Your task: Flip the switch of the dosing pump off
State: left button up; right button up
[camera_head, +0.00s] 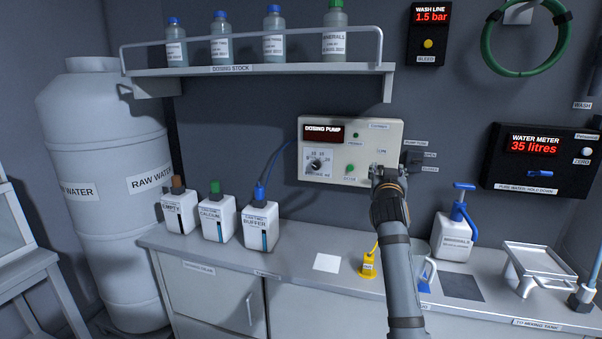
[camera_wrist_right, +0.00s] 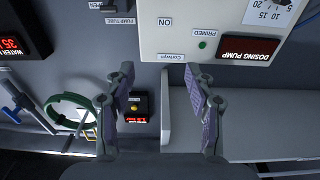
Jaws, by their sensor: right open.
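The dosing pump (camera_head: 325,160) is a cream panel on the back wall with a dark display, a dial, a green indicator and a green button. My right gripper (camera_head: 388,172) is in front of its lower right corner and covers the switch area. Whether it touches the panel cannot be told. In the right wrist view the pump panel (camera_wrist_right: 205,40) appears upside down at the top, with an ON label. There my right gripper (camera_wrist_right: 159,68) is open, with nothing between its fingers. The switch itself is not clearly seen. My left gripper is not in view.
A pump tube fitting (camera_head: 414,160) sits just right of the panel. The water meter (camera_head: 540,162) is farther right. A shelf of bottles (camera_head: 250,69) is above. Several white canisters (camera_head: 217,227), a yellow-capped item (camera_head: 368,266) and a pump bottle (camera_head: 452,238) stand on the counter (camera_head: 310,285).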

jog(key=s+d+f+g+y, duration=0.1)
jog(key=s+f+g, duration=0.2)
jog(key=s+f, duration=0.55)
jog(key=s+d+f+n+g, duration=0.1)
jog(key=s+d+f+g, duration=0.15)
jog(key=f, duration=1.05)
jog(key=s+d+f+g+y, duration=0.1)
jog(key=s+f+g, duration=0.2)
jog(key=s+f, duration=0.6)
jog(key=s+a+f+n+g+y, duration=0.15)
jog(key=s+f, duration=0.25)
jog(key=s, duration=0.4)
jog(key=s+a+f+n+g, duration=0.1)
jog(key=s+f+g, duration=0.25)
jog(key=s, duration=0.45)
jog(key=s+a+f+n+g+y, duration=0.1)
jog(key=s+f, duration=0.3)
jog(key=s, duration=0.5)
notch_tip(320, 180, down, 28)
jog(key=s+d+f+g, duration=0.1)
jog(key=s+d+g, duration=0.1)
jog(key=d, duration=0.1)
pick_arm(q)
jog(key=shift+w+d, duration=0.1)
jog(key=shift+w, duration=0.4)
pick_arm(e)
jog(key=s+f, duration=1.4)
jog(key=s, duration=0.4)
jog(key=shift+d+m, duration=0.4)
jog(key=shift+m, duration=0.05)
